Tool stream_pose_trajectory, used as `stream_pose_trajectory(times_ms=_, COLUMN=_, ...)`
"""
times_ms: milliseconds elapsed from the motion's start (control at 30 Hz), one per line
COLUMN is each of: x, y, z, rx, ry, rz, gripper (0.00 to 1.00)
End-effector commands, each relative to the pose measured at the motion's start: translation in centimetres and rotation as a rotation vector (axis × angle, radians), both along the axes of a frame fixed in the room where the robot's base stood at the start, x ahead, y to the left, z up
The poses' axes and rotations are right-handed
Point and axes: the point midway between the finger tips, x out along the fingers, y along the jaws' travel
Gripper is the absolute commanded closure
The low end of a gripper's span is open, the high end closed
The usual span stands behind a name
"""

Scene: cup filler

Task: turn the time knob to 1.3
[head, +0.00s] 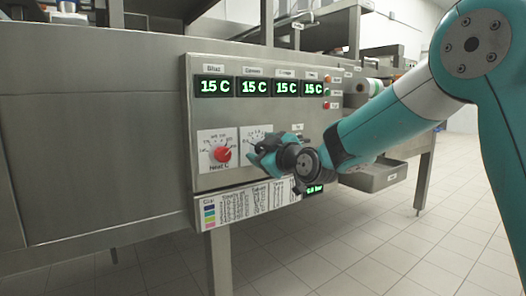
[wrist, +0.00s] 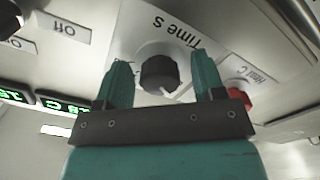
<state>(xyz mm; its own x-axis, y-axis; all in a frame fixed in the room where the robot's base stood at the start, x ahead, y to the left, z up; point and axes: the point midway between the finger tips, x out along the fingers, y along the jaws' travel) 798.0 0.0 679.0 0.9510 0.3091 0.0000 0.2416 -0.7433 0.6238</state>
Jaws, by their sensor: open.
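The time knob (wrist: 159,74) is dark, with a light pointer mark, on a white plate labelled "Time s" (wrist: 185,33) in the wrist view. In the head view its dial plate (head: 254,134) shows partly, and my arm hides the knob. My gripper (wrist: 160,82) is open, with one teal finger on each side of the knob. Small gaps show between the fingers and the knob; whether either touches cannot be told. In the head view my gripper (head: 264,158) is at the panel, just right of the red heat knob. The number the pointer marks is not readable.
The red heat knob (head: 222,154) sits close to the left, and also shows in the wrist view (wrist: 240,93). Green displays (head: 250,87) reading 15 C line the panel top. A colour chart (head: 245,203) is below. A grey tray (head: 375,176) stands right, behind my arm.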

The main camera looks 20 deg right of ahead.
Motion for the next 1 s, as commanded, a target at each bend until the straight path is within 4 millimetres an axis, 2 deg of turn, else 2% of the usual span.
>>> stream_pose_trajectory(times_ms=33, x=-0.01, y=0.0, z=0.0, rx=0.0, ry=0.0, rz=0.0, gripper=0.37)
stream_pose_trajectory(times_ms=67, x=-0.02, y=-0.01, z=0.0, rx=0.0, ry=0.0, rz=0.0, gripper=0.42)
stream_pose_trajectory(times_ms=200, x=-0.03, y=-0.01, z=0.0, rx=0.0, ry=0.0, rz=0.0, gripper=0.74)
stream_pose_trajectory(times_ms=267, x=-0.03, y=-0.02, z=-0.01, rx=0.0, ry=0.0, rz=0.0, gripper=0.87)
stream_pose_trajectory(times_ms=667, x=-0.06, y=-0.02, z=0.04, rx=0.06, ry=0.019, rz=0.0, gripper=0.86)
stream_pose_trajectory(times_ms=1000, x=-0.06, y=-0.02, z=0.09, rx=0.301, ry=0.1, rz=0.0, gripper=0.86)
